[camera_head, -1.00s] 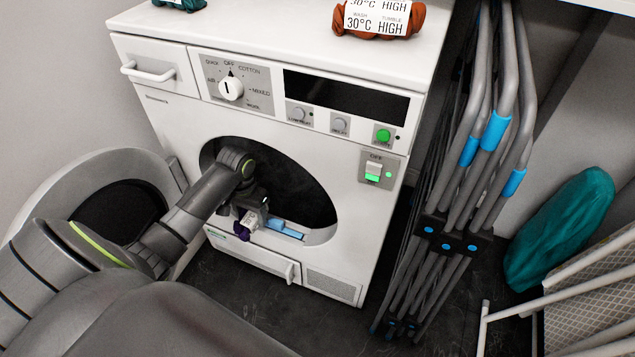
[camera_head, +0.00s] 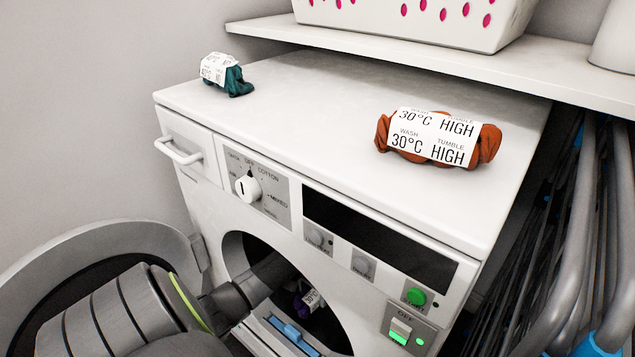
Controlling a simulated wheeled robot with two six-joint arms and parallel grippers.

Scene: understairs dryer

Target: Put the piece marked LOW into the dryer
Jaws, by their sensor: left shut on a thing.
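The dryer (camera_head: 370,190) is white, with its round door (camera_head: 60,262) swung open to the left. My left arm reaches into the dark drum opening (camera_head: 325,330). On the dryer top, a rolled orange piece (camera_head: 490,146) has a label reading 30°C and HIGH. A teal piece (camera_head: 239,84) lies at the back left corner, its label not clearly readable. My right gripper is not in view.
A grey lint filter with a blue handle (camera_head: 290,333) sits at the opening's lower lip, close to my arm. A white shelf (camera_head: 380,55) with a basket (camera_head: 420,18) hangs above. Folded grey racks (camera_head: 575,250) stand to the right.

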